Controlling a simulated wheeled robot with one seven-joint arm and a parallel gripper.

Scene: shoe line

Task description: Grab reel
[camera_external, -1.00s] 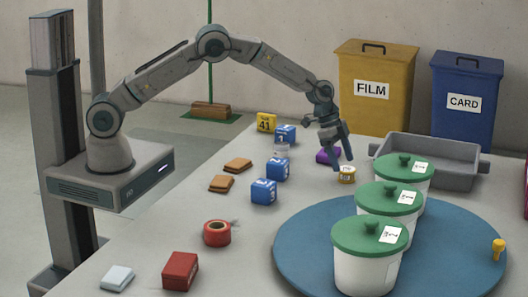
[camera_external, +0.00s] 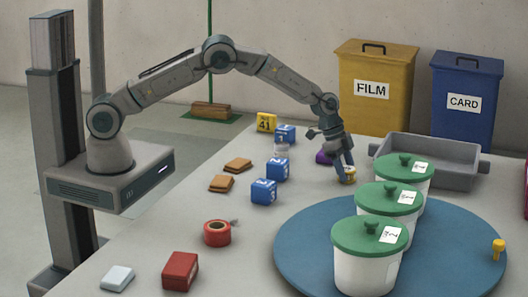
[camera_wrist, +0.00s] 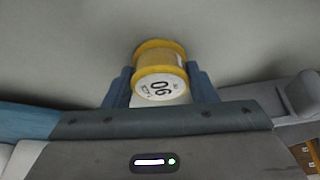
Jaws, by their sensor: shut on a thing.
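The reel (camera_wrist: 160,70) is a small yellow spool with a white label that reads "06" or "90" in the wrist view. It sits between the two blue-grey fingers of my gripper (camera_wrist: 159,90), which is shut on it. In the external view the reel (camera_external: 349,174) shows at the fingertips of my gripper (camera_external: 346,172), at or just above the grey table, left of the rearmost white tub. The fingers hide part of it there, and I cannot tell whether it touches the table.
White tubs with green lids (camera_external: 370,236) stand on a blue round mat (camera_external: 300,255) close to the right. A grey tray (camera_external: 450,180) lies behind them. A purple thing (camera_external: 324,157) is just left of my gripper. Blue numbered cubes (camera_external: 264,191) stand farther left.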

